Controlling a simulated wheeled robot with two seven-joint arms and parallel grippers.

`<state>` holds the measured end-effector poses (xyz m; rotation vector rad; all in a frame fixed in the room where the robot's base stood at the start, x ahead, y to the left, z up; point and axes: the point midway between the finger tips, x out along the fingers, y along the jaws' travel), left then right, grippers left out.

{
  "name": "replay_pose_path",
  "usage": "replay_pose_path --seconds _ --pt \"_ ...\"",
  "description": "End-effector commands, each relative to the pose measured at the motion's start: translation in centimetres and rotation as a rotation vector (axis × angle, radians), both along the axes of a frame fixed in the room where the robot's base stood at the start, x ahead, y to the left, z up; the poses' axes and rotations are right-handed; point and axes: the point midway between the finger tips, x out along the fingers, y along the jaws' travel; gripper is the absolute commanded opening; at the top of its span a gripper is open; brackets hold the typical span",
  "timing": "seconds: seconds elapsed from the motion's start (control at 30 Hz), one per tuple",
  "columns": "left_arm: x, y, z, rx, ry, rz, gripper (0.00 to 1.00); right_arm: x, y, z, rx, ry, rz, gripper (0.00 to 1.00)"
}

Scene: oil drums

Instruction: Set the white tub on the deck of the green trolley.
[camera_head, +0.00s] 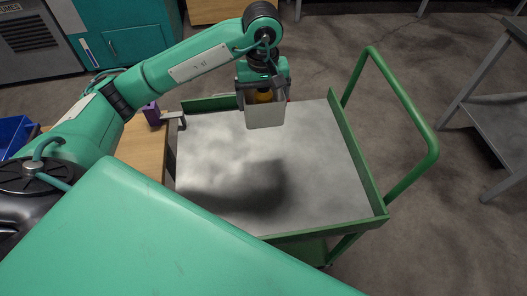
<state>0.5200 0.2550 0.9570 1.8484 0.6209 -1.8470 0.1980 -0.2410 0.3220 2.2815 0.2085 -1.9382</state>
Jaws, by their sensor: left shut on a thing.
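The white tub (265,114) hangs below my left gripper (263,90), over the far part of the green trolley's deck. Something yellow-orange shows at the tub's top between the fingers. My left gripper is shut on the tub. The green trolley (357,162) has a pale grey deck (320,170) with a low green rim. A dark shadow lies on the deck's near left part. I cannot tell for sure how high the tub is above the deck. My right gripper is not in view.
A wooden table (142,145) adjoins the trolley's left side, with a purple object (152,114) and a grey clamp-like piece (175,117) at its edge. A blue bin (14,134) is at far left. The trolley's green handle (427,140) rises at right. The deck looks bare.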

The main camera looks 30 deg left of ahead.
Motion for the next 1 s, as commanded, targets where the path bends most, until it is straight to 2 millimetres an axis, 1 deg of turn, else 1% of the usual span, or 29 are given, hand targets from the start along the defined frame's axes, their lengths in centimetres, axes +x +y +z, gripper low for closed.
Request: replay_pose_path --seconds 0.03,0.1,0.4,0.5,0.77,0.9,1.0 --pt "-0.2 0.0 -1.3 0.001 0.007 0.000 0.63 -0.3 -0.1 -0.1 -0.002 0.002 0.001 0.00" --pt "-0.2 0.0 -3.1 0.001 0.008 0.001 0.63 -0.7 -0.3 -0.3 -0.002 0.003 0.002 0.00" --pt "-0.2 0.0 -10.7 -0.001 0.006 -0.001 0.63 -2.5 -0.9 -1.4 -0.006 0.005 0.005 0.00" --pt "-0.1 0.0 -12.4 0.000 0.003 -0.001 0.63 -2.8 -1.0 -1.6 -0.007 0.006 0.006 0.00" --pt "-0.1 0.0 -14.4 0.000 0.001 -0.002 0.63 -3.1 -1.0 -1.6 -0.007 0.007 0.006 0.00" --pt "-0.1 0.0 -16.5 0.000 0.004 -0.001 0.63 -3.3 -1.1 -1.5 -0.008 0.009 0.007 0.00" --pt "-0.1 0.0 -17.6 0.000 0.001 -0.001 0.63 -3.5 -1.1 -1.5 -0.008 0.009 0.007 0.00"
